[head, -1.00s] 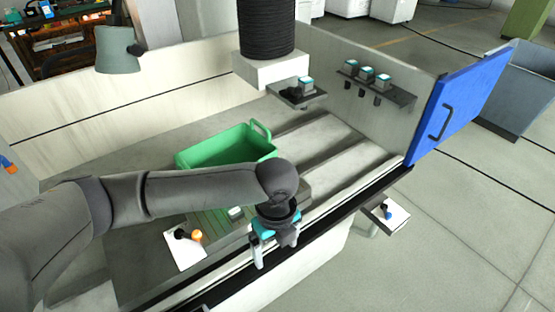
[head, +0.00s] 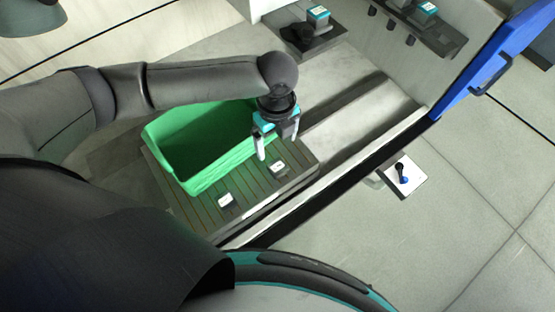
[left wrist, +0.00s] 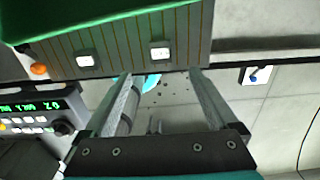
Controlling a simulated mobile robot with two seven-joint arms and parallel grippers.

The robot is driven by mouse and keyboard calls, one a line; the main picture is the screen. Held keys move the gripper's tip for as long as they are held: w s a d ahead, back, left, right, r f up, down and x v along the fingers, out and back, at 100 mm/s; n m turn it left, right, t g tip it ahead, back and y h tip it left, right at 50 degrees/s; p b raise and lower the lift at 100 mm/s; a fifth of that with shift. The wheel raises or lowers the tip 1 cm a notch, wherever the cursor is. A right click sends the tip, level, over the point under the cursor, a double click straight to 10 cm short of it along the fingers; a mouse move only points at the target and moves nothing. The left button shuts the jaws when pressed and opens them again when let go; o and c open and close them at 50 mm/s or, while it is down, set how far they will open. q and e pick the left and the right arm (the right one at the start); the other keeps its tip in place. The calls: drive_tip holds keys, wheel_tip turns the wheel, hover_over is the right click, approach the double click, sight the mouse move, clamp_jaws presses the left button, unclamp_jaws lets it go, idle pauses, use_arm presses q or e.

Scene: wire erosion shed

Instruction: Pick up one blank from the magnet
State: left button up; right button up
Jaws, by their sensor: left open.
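The magnet (head: 185,198) is a flat, striped grey plate in the trough; it also shows in the left wrist view (left wrist: 120,50). Two small blanks with pale tops lie apart on it. One blank (head: 226,200) is at the left and the other blank (head: 277,167) at the right; the left wrist view shows the left one (left wrist: 86,60) and the right one (left wrist: 159,50). My left gripper (head: 274,148) is open and empty, pointing down above the magnet near the right blank. Its fingers (left wrist: 162,80) hold nothing. My right gripper is not in view.
A green basket (head: 185,165) stands close behind the blanks. The trough's front rail (head: 330,180) runs by the magnet. A blue door panel (head: 480,70) and a small ledge (head: 405,180) are at the right. A control panel (left wrist: 35,115) shows in the left wrist view.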

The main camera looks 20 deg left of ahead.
use_arm(q)
hover_over(278, 166)
drive_tip(key=f, duration=0.6)
drive_tip(key=shift+a+f, duration=0.2)
drive_tip(key=shift+s+d+f, duration=0.15)
drive_tip(key=shift+f, duration=2.5)
drive_tip(key=shift+c, duration=0.3)
clamp_jaws()
